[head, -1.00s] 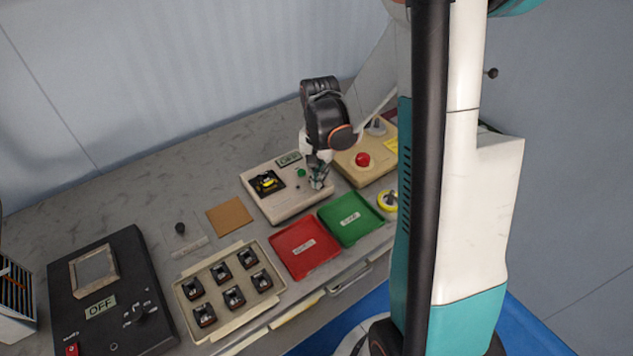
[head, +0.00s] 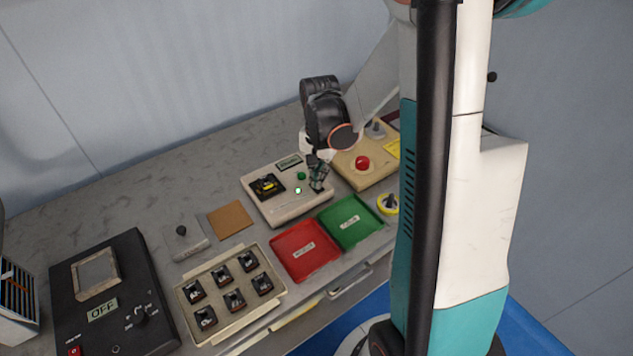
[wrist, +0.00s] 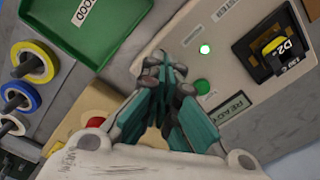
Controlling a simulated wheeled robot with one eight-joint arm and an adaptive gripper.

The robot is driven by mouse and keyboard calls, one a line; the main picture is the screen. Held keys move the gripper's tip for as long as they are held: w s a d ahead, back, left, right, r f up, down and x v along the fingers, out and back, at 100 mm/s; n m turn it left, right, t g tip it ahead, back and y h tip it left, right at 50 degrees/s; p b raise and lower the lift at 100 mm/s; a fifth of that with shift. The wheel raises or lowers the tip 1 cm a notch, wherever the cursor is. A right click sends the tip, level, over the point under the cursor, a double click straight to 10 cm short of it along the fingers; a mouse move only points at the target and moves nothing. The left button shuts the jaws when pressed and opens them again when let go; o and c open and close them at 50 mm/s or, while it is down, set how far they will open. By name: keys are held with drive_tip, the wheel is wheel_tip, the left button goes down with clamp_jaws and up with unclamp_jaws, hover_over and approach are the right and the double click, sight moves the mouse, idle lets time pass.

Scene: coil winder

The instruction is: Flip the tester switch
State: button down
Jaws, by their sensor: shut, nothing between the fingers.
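My gripper (wrist: 155,62) is shut and empty, low over the right part of the tester. The switch is not visible, probably hidden by my fingers, so its lever position and any contact cannot be told.
A red tray (head: 304,251) and a green tray (head: 350,222) lie in front of the tester. A beige box with a red button (head: 362,163) stands close on its right. A coil tray (head: 262,296) and a black device (head: 112,325) are to the left.

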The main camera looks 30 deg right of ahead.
drive_tip(key=shift+r+p, duration=1.55)
drive_tip(key=shift+r, duration=0.9)
drive_tip(key=s+a+r+n+t, duration=0.45)
drive_tip(key=a+r+n, duration=0.25)
drive_tip(key=a+r, duration=0.6)
drive_tip(key=s+a+r+n+t, duration=0.1)
drive_tip(key=s+r+n+t, duration=0.1)
drive_tip(key=s, duration=0.6)
drive_tip(key=shift+s+a+r+n+t, duration=0.15)
drive_tip(key=shift+s+r+n+t, duration=0.15)
drive_tip(key=shift+r+n, duration=0.75)
